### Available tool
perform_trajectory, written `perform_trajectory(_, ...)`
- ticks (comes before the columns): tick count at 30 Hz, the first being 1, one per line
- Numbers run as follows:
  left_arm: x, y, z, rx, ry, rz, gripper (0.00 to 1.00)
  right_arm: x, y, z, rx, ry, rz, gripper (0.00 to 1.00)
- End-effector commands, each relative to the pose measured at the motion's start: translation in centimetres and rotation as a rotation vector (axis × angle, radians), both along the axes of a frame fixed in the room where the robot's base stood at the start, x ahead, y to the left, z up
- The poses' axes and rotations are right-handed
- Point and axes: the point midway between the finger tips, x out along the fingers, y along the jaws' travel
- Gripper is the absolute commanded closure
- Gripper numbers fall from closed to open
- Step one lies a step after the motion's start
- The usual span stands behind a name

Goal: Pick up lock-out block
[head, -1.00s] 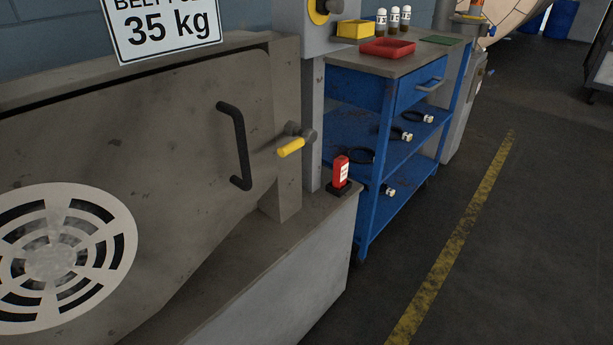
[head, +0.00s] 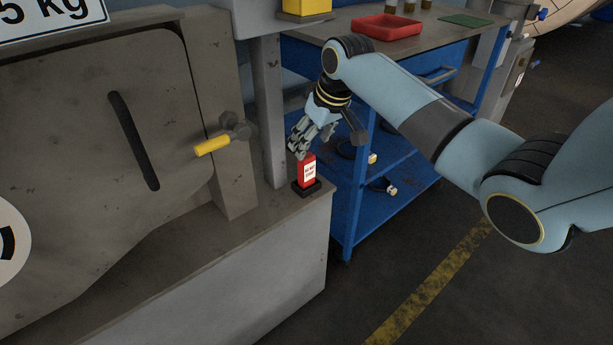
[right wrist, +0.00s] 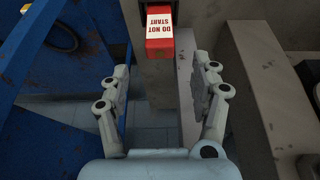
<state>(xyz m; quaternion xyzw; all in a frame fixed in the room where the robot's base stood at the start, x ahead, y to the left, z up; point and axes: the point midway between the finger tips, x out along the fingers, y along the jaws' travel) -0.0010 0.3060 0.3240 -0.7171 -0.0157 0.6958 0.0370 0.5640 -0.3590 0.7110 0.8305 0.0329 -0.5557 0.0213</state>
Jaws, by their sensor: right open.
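The lock-out block (head: 307,170) is a small red upright block with a white label, standing on a black base on the grey machine ledge. In the right wrist view the block (right wrist: 159,40) shows its "DO NOT START" label upside down, ahead of the fingers and between their lines. My right gripper (head: 299,153) is just above and beside the block in the head view. In the right wrist view the right gripper (right wrist: 162,82) is open, with nothing between its fingers. Whether a finger touches the block cannot be told. My left gripper is not in view.
A yellow-handled latch (head: 213,145) and a dark door handle (head: 134,140) stick out of the machine left of the block. A grey post (head: 271,110) rises close behind it. A blue cart (head: 352,215) with a red tray (head: 386,27) stands to the right.

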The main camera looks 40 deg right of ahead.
Motion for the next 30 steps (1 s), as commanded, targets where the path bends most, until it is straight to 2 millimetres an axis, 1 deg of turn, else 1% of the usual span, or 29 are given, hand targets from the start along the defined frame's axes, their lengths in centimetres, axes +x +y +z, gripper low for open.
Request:
perform_trajectory(1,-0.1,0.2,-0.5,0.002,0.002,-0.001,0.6,0.3,0.1,-0.8,0.001,0.001,-0.001,0.37)
perform_trajectory(6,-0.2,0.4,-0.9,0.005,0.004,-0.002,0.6,0.7,0.1,-2.1,0.001,0.0,0.0,0.37)
perform_trajectory(12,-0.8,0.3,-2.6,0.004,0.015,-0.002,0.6,1.5,0.1,-5.3,0.0,0.003,-0.001,0.37)
perform_trajectory(15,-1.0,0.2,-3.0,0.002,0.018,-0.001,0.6,2.0,0.2,-6.3,0.0,0.002,0.0,0.37)
perform_trajectory(23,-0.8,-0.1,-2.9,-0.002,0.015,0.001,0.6,2.2,0.2,-6.3,-0.001,-0.001,0.001,0.37)
perform_trajectory(24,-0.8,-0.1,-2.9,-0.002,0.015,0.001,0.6,2.2,0.2,-6.3,-0.001,-0.001,0.001,0.38)
perform_trajectory(25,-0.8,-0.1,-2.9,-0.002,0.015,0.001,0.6,2.2,0.2,-6.3,-0.001,-0.001,0.001,0.42)
perform_trajectory(30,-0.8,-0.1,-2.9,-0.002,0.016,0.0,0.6,2.2,0.1,-6.3,-0.001,-0.001,0.001,0.64)
